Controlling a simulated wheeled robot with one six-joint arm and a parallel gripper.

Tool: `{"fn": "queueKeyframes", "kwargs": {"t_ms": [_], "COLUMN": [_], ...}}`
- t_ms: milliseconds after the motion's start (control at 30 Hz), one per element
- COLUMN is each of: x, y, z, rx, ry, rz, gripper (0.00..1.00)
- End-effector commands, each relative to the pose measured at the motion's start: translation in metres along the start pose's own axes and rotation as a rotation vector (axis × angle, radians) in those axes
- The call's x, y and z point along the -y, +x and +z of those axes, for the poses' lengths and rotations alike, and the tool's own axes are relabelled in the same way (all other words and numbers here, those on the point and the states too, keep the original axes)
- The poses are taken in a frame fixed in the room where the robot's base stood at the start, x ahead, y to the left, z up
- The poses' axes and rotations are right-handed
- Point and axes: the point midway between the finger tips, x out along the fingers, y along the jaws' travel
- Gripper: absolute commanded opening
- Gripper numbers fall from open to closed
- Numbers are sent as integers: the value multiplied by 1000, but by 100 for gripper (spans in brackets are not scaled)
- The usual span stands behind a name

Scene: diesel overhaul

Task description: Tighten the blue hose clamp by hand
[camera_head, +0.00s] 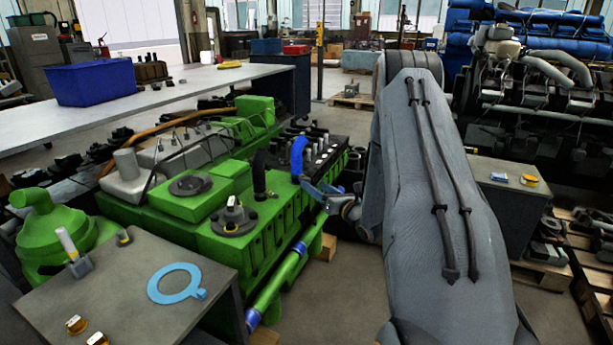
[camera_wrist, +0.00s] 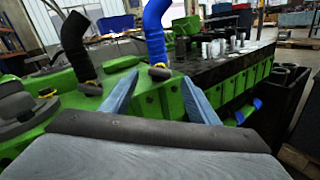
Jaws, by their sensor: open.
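A blue hose (camera_head: 297,153) stands up from the green engine (camera_head: 222,215), near its right side. It also shows in the wrist view (camera_wrist: 155,30), where a small dark clamp with a yellow part (camera_wrist: 159,73) sits at its base. My gripper (camera_head: 320,192) is just right of the blue hose in the head view. In the wrist view its two fingers (camera_wrist: 160,92) are apart and empty, with the clamp beyond and between their tips. I see no contact. A black hose (camera_wrist: 76,45) with a similar clamp (camera_wrist: 91,88) stands to the left.
A light blue ring with a tab (camera_head: 154,286) lies on the grey table (camera_head: 115,275) at front left. A blue bin (camera_head: 90,82) stands on the long bench. Dark upright parts line the engine's far side. Another engine (camera_head: 535,80) stands at back right.

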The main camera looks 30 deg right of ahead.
Motion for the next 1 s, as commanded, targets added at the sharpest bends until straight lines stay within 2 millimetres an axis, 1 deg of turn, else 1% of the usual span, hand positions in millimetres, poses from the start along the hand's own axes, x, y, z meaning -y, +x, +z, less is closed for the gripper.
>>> {"fn": "queueKeyframes", "kwargs": {"t_ms": [200,400,600,833,967,1000], "x": [-1,-1,0,0,0,0], "y": [34,59,70,70,70,70], "z": [0,0,0,0,0,0], "rx": [-1,0,0,0,0,0], "ry": [-1,0,0,1,1,1], "rz": [3,2,0,0,0,0], "gripper": [55,55,55,55,33,26]}}
